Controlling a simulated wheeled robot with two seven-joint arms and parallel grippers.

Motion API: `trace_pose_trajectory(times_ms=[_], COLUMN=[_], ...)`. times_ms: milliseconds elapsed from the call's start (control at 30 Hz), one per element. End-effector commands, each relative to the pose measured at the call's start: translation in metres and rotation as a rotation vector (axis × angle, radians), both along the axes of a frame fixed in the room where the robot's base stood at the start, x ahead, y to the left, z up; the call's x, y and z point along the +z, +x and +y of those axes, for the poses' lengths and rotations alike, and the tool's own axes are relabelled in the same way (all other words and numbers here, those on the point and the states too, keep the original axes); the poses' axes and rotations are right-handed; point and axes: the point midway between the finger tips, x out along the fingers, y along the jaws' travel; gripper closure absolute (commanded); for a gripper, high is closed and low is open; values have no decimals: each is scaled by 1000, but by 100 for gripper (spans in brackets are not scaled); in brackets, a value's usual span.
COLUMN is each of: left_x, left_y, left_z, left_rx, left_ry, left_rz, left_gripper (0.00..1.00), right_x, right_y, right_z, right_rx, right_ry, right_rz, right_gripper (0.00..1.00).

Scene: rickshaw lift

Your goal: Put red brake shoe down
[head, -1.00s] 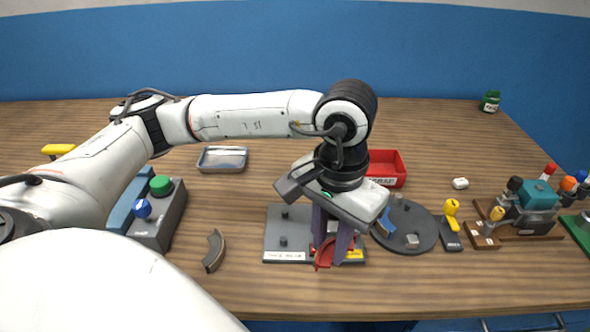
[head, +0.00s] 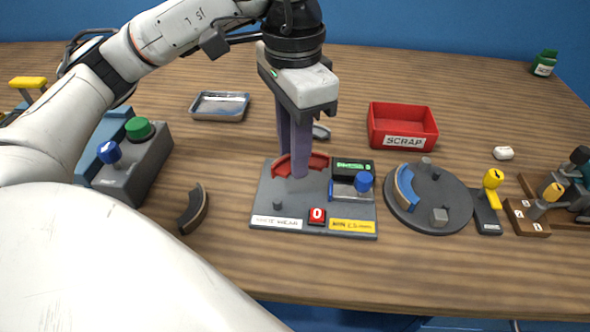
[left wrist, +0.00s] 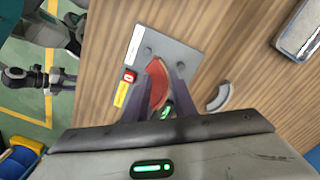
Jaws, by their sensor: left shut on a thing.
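The red brake shoe (head: 312,161) is a curved red piece at the back of the grey gauge plate (head: 262,208). My left gripper (head: 295,170) points down from above, its two purple fingers shut on the shoe. In the left wrist view the shoe (left wrist: 156,82) lies between the fingers, over the plate (left wrist: 176,57). I cannot tell whether the shoe touches the plate. The plate carries a display (head: 352,167), a blue knob (head: 363,182), a red key marked 0 (head: 317,215) and a short peg (head: 278,205). My right gripper is not in view.
A red SCRAP bin (head: 403,142) stands behind right. A round dark plate (head: 425,215) holds a blue-faced shoe (head: 405,188). A dark curved shoe (head: 193,210) lies left of the gauge plate. A metal tray (head: 219,106) is behind left. The front tabletop is clear.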

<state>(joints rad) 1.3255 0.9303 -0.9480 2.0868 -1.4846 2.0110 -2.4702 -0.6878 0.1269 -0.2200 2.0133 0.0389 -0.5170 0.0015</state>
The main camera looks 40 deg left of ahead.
Motion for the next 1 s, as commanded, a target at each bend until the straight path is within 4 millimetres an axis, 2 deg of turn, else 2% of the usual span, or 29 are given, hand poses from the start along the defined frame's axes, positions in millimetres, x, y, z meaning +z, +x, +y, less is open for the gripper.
trace_pose_trajectory(times_ms=[167, 433, 667, 833, 867, 900, 1000], left_x=[-14, -49, -51, -56, -54, -54, -54], left_y=[0, 0, 1, 1, 0, 0, 0], left_z=[0, 0, 0, 0, 0, 0, 0], left_rx=[0, 2, 2, 2, 2, 2, 2], left_ry=[0, 1, 0, 0, 0, 0, 0], left_rz=[-1, 0, -3, -3, -2, -2, -2], left_gripper=[100, 100, 100, 100, 71, 68, 68], right_x=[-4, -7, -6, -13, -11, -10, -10], right_y=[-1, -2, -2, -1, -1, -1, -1], right_z=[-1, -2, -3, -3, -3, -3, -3], right_rx=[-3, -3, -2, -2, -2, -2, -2], right_ry=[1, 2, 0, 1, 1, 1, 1], right_rz=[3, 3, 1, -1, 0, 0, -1], right_gripper=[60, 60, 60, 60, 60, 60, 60])
